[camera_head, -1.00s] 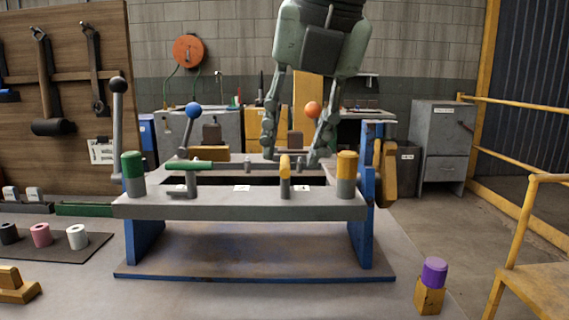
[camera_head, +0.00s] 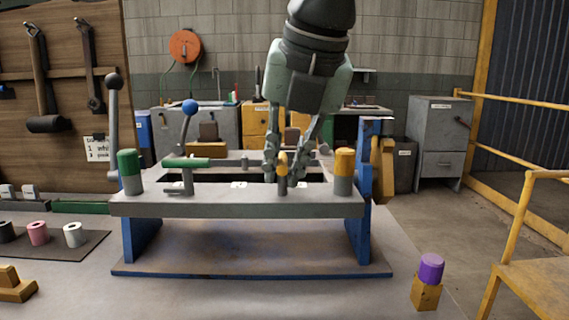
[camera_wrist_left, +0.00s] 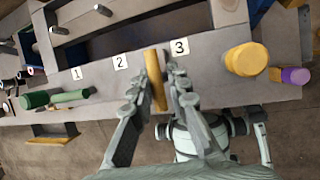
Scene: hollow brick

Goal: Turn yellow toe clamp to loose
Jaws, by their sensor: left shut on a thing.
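The yellow toe clamp (camera_head: 282,159) stands on the front beam of the grey fixture, on a short dark post. In the left wrist view its yellow bar (camera_wrist_left: 153,75) lies between the labels 2 and 3, crosswise to the beam. My left gripper (camera_head: 284,172) reaches down from above, with its fingers on both sides of the bar and shut on it. The fingers (camera_wrist_left: 157,92) also show beside the bar in the wrist view and hide part of it. My right gripper is not in view.
A green toe clamp (camera_head: 186,162) sits left on the same beam. A green-capped post (camera_head: 130,170) and a yellow-capped post (camera_head: 343,172) stand at the beam's ends. Levers with a black knob (camera_head: 114,82) and a blue knob (camera_head: 190,106) rise at the left.

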